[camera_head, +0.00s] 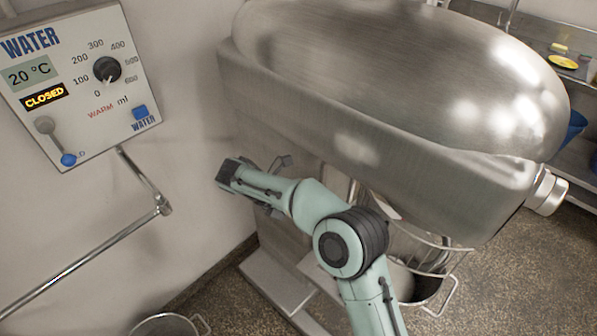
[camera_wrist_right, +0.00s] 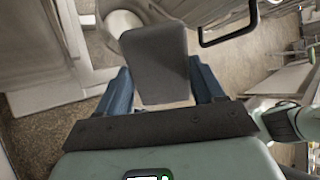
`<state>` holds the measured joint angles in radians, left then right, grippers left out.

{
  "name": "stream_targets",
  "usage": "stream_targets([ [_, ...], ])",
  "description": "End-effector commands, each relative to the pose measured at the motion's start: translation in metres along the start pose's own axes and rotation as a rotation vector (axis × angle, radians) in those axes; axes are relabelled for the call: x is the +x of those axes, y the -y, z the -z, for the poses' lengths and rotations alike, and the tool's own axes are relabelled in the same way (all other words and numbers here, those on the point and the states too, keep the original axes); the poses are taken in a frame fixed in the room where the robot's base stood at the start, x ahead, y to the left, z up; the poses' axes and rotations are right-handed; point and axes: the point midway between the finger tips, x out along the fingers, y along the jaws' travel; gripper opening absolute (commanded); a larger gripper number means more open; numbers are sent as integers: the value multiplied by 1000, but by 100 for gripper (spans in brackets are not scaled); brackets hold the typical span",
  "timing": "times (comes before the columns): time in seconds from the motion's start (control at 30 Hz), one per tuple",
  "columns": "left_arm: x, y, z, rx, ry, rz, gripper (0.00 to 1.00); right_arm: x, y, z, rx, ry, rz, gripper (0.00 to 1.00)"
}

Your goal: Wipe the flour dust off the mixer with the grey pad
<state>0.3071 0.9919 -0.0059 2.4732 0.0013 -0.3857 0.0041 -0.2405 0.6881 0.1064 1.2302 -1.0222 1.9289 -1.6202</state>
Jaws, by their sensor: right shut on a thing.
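The mixer (camera_head: 400,90) is a large brushed-metal machine with a rounded head, filling the middle and right of the head view. A pale patch (camera_head: 355,148) shows on its side; I cannot tell whether it is flour or a reflection. My right gripper (camera_wrist_right: 160,82) is shut on the grey pad (camera_wrist_right: 157,55), which stands out between its blue fingers in the right wrist view. In the head view one teal arm of mine reaches up from the bottom, its dark end beside the mixer's column; the pad cannot be made out there. My left gripper is not seen.
A water control panel (camera_head: 75,78) is on the left wall, with a metal pipe (camera_head: 95,258) below it. A wire guard and the mixer bowl (camera_head: 428,288) are under the mixer head. A metal pot (camera_head: 165,326) stands at the bottom left. Shelves (camera_head: 560,70) are at the right.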

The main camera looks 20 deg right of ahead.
Motion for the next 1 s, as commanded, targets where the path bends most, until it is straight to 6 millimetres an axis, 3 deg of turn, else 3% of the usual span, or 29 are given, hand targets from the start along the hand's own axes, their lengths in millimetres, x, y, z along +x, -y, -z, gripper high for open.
stream_targets([
  [0.2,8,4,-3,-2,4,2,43,-33,28,-24,-248,490,-19,44],
  [0.4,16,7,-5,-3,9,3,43,-85,70,-47,-311,905,-4,44],
  [0.5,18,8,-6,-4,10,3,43,-104,86,-51,-296,984,22,44],
  [0.63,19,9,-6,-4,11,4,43,-115,96,-55,-283,1016,45,44],
  [1.0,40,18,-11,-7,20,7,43,-97,93,-80,-280,1016,50,44],
])
